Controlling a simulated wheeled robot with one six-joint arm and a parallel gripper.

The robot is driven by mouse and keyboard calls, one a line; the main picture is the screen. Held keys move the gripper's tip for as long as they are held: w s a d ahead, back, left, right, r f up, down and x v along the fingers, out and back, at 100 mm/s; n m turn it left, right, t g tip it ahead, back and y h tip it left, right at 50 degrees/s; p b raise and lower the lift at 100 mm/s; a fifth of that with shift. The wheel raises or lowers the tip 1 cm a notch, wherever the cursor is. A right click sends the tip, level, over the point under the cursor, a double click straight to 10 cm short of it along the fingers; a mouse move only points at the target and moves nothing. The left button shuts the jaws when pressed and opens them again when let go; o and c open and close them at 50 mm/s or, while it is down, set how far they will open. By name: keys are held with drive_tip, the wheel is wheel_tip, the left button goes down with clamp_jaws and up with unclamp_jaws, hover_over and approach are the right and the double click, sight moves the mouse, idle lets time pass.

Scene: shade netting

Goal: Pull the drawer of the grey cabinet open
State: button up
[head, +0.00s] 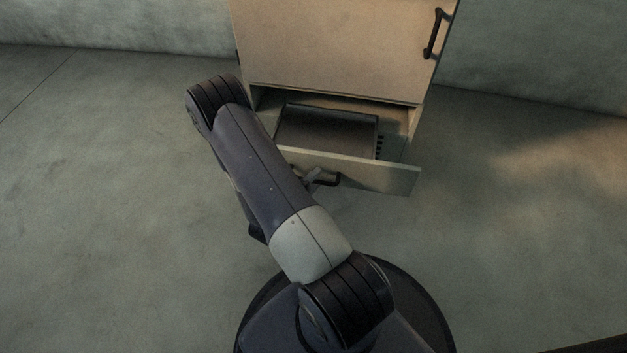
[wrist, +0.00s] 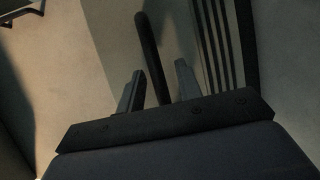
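The cabinet (head: 330,45) stands at the top of the head view and looks tan in this light. Its low drawer (head: 385,176) is pulled part way out, with its inside visible from above. The drawer's dark bar handle (head: 328,180) is on the front panel, partly hidden by my arm. My gripper (wrist: 159,68) is at the handle. In the wrist view the dark handle bar (wrist: 149,45) runs between the two fingers, with a narrow gap on each side. The fingers are apart and do not appear to press on it.
A dark box-like thing (head: 328,130) lies inside the drawer. Above it is a closed door with a dark handle (head: 434,34) at its right. Bare concrete floor (head: 520,220) lies on both sides. A wall (head: 540,55) runs behind the cabinet.

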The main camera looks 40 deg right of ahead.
drive_tip(key=shift+a, duration=0.1)
drive_tip(key=p+v, duration=0.2)
drive_tip(key=v, duration=0.8)
drive_tip(key=shift+s+a+p, duration=0.2)
drive_tip(key=shift+a+p, duration=0.05)
drive_tip(key=shift+p, duration=0.15)
drive_tip(key=shift+r, duration=0.1)
drive_tip(key=b+x, duration=0.2)
drive_tip(key=x, duration=0.9)
drive_tip(key=shift+w+b, duration=0.1)
drive_tip(key=shift+b, duration=0.3)
drive_tip(key=shift+r, duration=0.1)
